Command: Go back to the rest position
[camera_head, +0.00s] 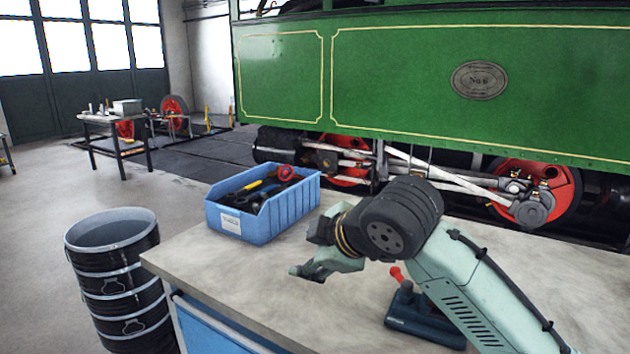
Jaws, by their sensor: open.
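My gripper (312,272) is at the end of my pale green arm, which reaches in from the lower right. It hangs just above the workbench (250,285), to the front right of the blue bin. It is open, and I see nothing between its fingers. The gap between the fingers is hard to make out from this side.
A blue bin (246,228) of tools stands on the bench. A dark tool with a red knob (425,322) lies partly behind my arm. Black buckets (118,280) stand left of the bench. A green steam tram (400,85) stands behind.

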